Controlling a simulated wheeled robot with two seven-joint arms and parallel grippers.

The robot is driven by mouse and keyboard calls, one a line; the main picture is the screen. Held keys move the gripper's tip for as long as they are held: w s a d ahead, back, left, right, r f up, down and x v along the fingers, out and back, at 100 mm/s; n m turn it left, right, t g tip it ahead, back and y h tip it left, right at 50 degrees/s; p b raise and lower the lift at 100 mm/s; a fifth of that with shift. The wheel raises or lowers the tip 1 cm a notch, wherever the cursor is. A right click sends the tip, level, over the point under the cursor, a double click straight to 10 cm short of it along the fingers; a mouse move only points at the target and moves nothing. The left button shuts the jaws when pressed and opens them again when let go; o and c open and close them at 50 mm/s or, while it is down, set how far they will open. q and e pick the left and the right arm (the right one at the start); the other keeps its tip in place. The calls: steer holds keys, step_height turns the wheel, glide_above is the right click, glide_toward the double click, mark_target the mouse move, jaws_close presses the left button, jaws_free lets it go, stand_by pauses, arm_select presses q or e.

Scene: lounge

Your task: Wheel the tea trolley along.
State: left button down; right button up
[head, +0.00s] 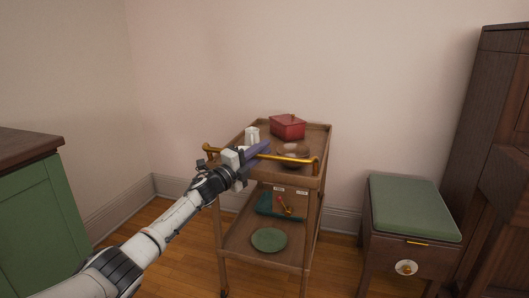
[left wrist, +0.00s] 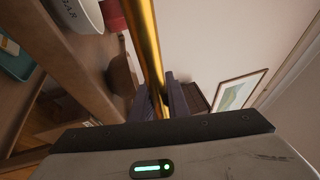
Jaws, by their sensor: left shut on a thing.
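The wooden tea trolley (head: 312,212) stands on the floor near the back wall, with an upper and a lower shelf. Its brass handle bar (head: 302,159) runs across the near end of the top. My left gripper (head: 258,151) is shut on this bar, left of its middle. In the left wrist view the brass bar (left wrist: 147,50) passes between the dark fingers of my left gripper (left wrist: 160,98). The top holds a red lidded box (head: 288,128), a white vessel (head: 252,135) and a brown bowl (head: 294,150). My right gripper is not in view.
The lower shelf holds a teal tray (head: 265,207) and a green plate (head: 269,240). A stool with a green cushion (head: 415,208) stands right of the trolley, beside a dark wooden cabinet (head: 503,125). A green cabinet (head: 38,225) is at left. Bare floor shows left of the trolley.

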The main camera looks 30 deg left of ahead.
arm_select(q)
steer(key=shift+a+r, duration=0.2)
steer(key=shift+r, duration=0.05)
steer(key=c, duration=2)
jaws_free()
steer(key=shift+w, duration=0.1)
steer(key=shift+o, duration=1.4)
steer(key=shift+w+d+f, duration=0.1)
steer(key=shift+w+f, duration=0.05)
steer(key=shift+f, duration=0.05)
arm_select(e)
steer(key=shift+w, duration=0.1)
